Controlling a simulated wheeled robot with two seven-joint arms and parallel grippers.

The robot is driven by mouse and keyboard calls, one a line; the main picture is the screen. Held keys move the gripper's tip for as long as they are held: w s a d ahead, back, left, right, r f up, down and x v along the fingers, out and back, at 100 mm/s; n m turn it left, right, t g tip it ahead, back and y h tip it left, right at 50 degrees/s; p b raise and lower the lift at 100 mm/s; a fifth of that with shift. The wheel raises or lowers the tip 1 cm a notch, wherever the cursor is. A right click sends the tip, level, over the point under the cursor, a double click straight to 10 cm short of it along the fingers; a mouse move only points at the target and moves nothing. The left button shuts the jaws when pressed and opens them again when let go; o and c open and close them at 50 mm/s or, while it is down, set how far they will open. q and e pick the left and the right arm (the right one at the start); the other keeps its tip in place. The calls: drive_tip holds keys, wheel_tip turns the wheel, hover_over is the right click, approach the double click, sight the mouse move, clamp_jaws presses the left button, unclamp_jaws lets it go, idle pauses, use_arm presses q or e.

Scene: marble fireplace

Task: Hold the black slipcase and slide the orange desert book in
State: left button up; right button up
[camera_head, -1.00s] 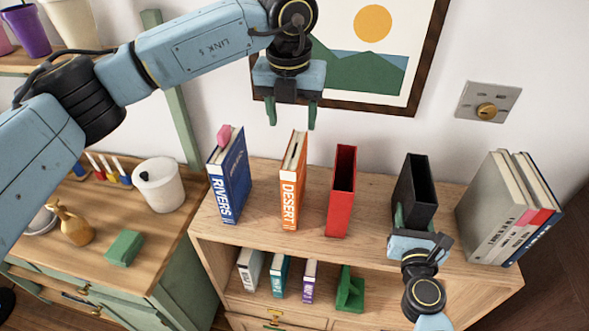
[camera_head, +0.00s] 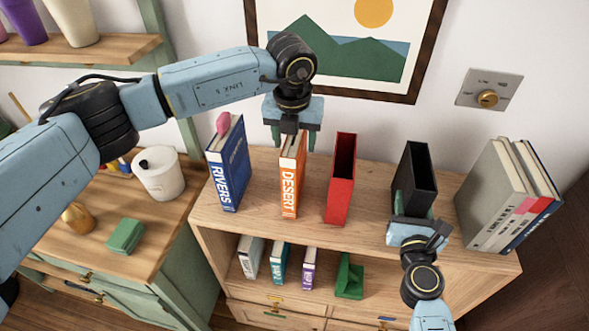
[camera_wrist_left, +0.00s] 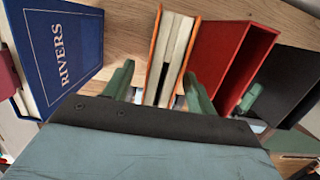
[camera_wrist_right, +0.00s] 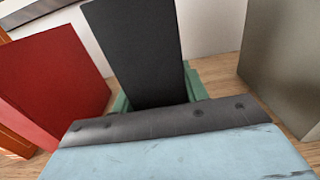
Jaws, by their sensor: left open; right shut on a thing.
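The orange desert book (camera_head: 289,190) stands upright on the shelf top, its spine facing me. My left gripper (camera_head: 291,140) is open just above it. In the left wrist view the fingers (camera_wrist_left: 160,90) sit on either side of the orange book (camera_wrist_left: 171,50), with gaps showing. The black slipcase (camera_head: 416,172) stands upright with its open end up. My right gripper (camera_head: 411,210) is shut on its lower part from the front. In the right wrist view the green fingers lie on both sides of the black slipcase (camera_wrist_right: 137,55).
A red slipcase (camera_head: 341,185), open at the top, stands between the orange book and the black slipcase. The blue Rivers book (camera_head: 229,170) is left of the orange book. Several grey and blue books (camera_head: 505,200) stand at the right.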

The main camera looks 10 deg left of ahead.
use_arm(q)
clamp_jaws()
drive_tip(key=shift+r, duration=0.15)
idle(1.1)
